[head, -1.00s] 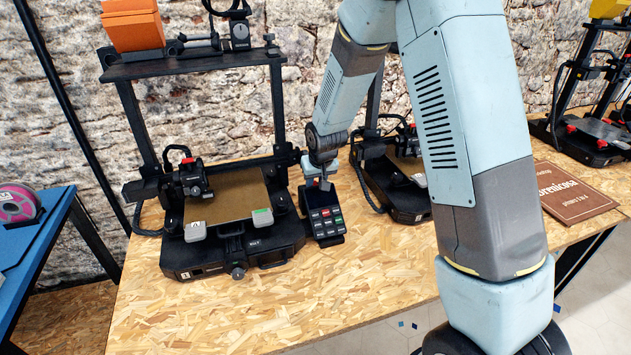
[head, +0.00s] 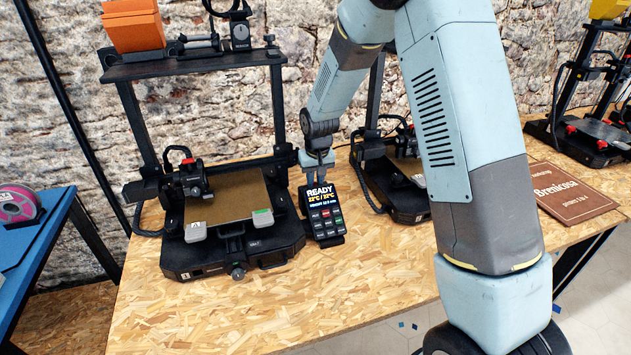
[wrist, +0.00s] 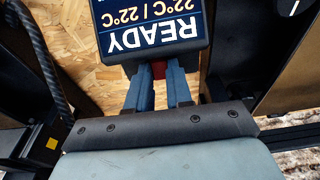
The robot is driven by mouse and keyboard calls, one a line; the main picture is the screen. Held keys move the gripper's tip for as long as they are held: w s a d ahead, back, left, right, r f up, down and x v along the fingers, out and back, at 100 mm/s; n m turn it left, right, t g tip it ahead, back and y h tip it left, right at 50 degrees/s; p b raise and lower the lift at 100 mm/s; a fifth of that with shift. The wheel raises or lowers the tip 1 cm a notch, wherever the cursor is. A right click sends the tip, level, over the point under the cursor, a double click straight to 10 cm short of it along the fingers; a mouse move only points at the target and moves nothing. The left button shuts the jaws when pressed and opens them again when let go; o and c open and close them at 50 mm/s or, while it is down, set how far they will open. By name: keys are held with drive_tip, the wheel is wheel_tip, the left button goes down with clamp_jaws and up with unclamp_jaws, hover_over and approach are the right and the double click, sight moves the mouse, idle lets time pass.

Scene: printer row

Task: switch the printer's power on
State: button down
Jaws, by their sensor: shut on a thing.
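The black 3D printer (head: 240,245) on the left of the bench has a control panel (head: 322,214) with several keys at its right. The panel's screen (head: 320,193) is lit and reads READY and 22°C / 22°C; it shows upside down in the wrist view (wrist: 150,25). My gripper (head: 319,174) is at the panel's top edge, its fingertips partly hidden behind it. In the wrist view, my fingers (wrist: 158,82) close about a small red part (wrist: 158,69) at the panel's edge, mostly hidden.
A second black printer (head: 405,205) stands close to the right of the panel, and a third (head: 590,140) further right. A brown book (head: 572,192) lies on the chipboard bench (head: 250,315). The bench front is clear. A blue table (head: 40,235) with a pink spool (head: 17,204) is at left.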

drive_tip(key=shift+w+a+g, duration=0.1)
drive_tip(key=shift+w+g, duration=0.1)
drive_tip(key=shift+g, duration=0.5)
drive_tip(key=c, duration=1)
unclamp_jaws()
wheel_tip(320, 180, up, 14)
drive_tip(key=shift+s+f, duration=0.15)
